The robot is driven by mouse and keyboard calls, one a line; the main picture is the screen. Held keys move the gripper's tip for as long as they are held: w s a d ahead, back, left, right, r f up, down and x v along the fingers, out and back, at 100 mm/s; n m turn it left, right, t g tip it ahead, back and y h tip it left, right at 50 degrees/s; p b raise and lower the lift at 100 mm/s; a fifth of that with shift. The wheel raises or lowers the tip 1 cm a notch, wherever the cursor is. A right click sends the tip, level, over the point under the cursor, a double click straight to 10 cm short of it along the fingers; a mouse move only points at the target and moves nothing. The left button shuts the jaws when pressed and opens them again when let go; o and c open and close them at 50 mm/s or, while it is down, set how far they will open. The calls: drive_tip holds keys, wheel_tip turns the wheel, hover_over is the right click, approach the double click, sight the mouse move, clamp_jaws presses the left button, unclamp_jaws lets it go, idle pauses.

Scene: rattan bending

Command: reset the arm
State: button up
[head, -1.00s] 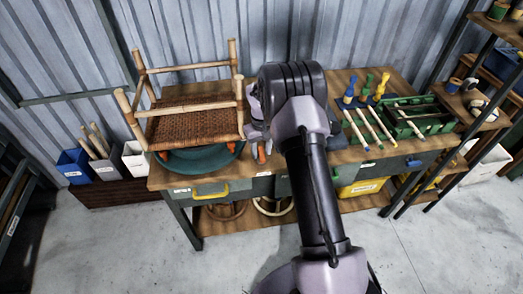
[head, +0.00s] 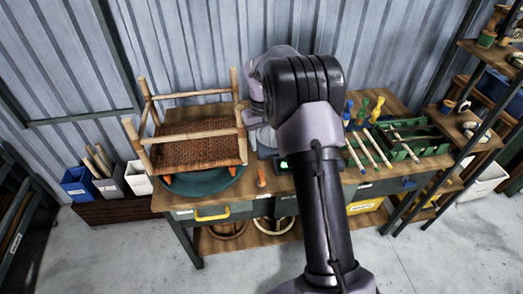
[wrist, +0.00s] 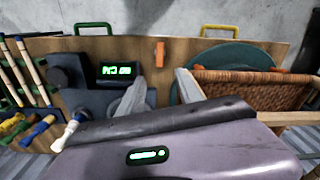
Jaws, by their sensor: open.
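My arm stands in the middle of the head view and hides most of my gripper there. In the wrist view the two fingers of my gripper (wrist: 162,88) are apart with nothing held between them. They hang above the wooden workbench (wrist: 283,50). A small orange piece (wrist: 160,52) lies on the bench beyond the gap between the fingers; it also shows in the head view (head: 261,176). A device with a green lit display (wrist: 117,70) stands beside it.
A rattan-seated stool frame (head: 200,150) stands on a green round turntable (head: 205,186), close beside my gripper. On the right are upright coloured-handled tools (head: 364,108), several rods and a green crate (head: 440,146). A shelf rack (head: 470,125) stands farther right.

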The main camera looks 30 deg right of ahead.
drive_tip(key=shift+r, duration=0.25)
drive_tip(key=s+a+r+m+t+b, duration=0.2)
drive_tip(key=s+a+r+t+b, duration=0.15)
drive_tip(key=s+a+r, duration=0.85)
drive_tip(key=s+a+m+t+y+b, duration=0.1)
drive_tip(key=s+a, duration=0.2)
drive_tip(key=s, duration=0.6)
drive_tip(key=s+a+m+t+y+b, duration=0.1)
drive_tip(key=s+a+b, duration=0.1)
drive_tip(key=s, duration=0.8)
drive_tip(key=shift+s+a+f+b, duration=0.3)
drive_tip(key=shift+a+f, duration=0.1)
drive_tip(key=shift+a, duration=0.4)
